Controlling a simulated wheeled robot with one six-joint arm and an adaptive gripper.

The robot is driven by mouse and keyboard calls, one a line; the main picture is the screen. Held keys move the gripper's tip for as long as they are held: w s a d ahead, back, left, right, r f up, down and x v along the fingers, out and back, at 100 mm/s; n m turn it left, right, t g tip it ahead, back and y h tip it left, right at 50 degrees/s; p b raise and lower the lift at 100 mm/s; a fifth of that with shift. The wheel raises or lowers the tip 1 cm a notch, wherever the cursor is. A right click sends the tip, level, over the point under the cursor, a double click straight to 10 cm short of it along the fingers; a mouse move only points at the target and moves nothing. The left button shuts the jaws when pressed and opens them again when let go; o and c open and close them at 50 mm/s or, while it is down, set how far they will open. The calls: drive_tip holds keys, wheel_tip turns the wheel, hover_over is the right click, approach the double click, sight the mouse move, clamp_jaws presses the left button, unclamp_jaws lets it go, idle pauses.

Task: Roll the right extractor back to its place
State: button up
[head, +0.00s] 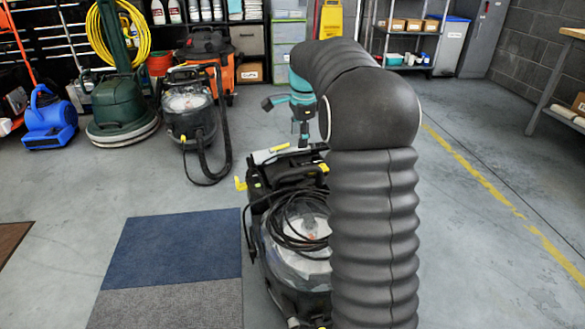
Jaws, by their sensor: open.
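The right extractor (262,205) stands on the floor close in front of me, right of the mats. It is a black machine with a clear domed tank, a coiled black cord on top and yellow tabs. My arm hides its right side. My gripper (302,141) hangs beyond the bend of my arm, at the teal wrist, over the far end of the extractor near its handle bar (284,153). It is open. It is small and partly hidden, so I cannot tell whether it touches the bar. Another similar extractor (188,103) with a black hose stands farther back left.
A blue mat (183,245) and a grey mat (170,308) lie left of the extractor. A green floor machine (122,108), a blue blower (48,118) and an orange vacuum (217,60) stand at the back left. The floor by the yellow line (472,172) is clear.

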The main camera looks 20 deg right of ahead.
sight(297, 169)
drive_tip(key=w+f, duration=0.1)
drive_tip(key=f, duration=0.3)
drive_tip(key=w+f+b, duration=0.1)
drive_tip(key=f, duration=0.4)
drive_tip(key=w+f+b, duration=0.1)
drive_tip(key=f, duration=0.4)
drive_tip(key=shift+d, duration=0.2)
clamp_jaws()
